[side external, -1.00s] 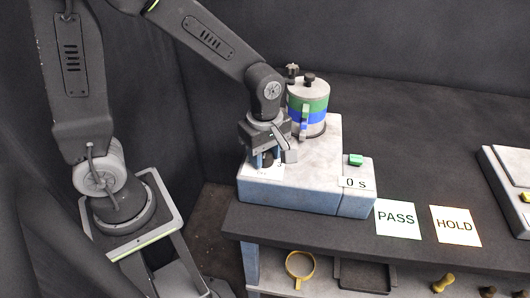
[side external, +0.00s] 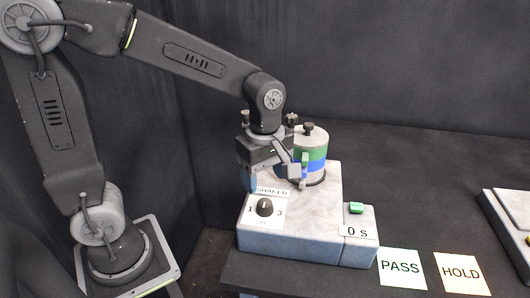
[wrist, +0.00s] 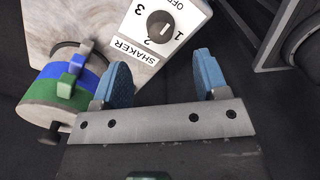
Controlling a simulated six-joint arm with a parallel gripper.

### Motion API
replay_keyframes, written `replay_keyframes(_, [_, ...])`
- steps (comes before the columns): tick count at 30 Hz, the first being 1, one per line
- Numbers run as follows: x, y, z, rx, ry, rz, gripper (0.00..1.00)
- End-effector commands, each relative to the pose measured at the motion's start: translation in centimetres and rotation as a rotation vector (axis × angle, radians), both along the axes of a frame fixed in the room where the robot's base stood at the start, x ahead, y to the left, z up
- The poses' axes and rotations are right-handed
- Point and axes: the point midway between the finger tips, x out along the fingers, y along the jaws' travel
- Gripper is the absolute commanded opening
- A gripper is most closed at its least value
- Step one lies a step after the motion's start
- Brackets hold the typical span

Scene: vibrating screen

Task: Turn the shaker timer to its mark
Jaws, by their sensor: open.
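The shaker timer is a round black knob (side external: 264,207) on a white panel (side external: 246,222) marked SHAKER, 1, 3 and OFF, on the grey-white machine base.
A sieve stack (side external: 310,157) with green and blue bands stands on the machine beside my gripper. PASS (side external: 401,267) and HOLD (side external: 461,272) cards lie on the dark table, right.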

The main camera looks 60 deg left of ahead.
Motion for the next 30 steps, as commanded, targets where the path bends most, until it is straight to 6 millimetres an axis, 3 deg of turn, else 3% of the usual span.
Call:
replay_keyframes(3, [0.1, 0.0, 2.6, -0.001, -0.005, 0.0, 0.67])
replay_keyframes(10, [0.0, 0.0, 5.5, 0.0, -0.002, 0.0, 0.67])
replay_keyframes(24, [-0.1, 0.0, 6.1, 0.0, -0.003, -0.01, 0.67])
replay_keyframes(30, [-1.9, 0.8, 6.9, 0.003, -0.081, -0.242, 0.67])
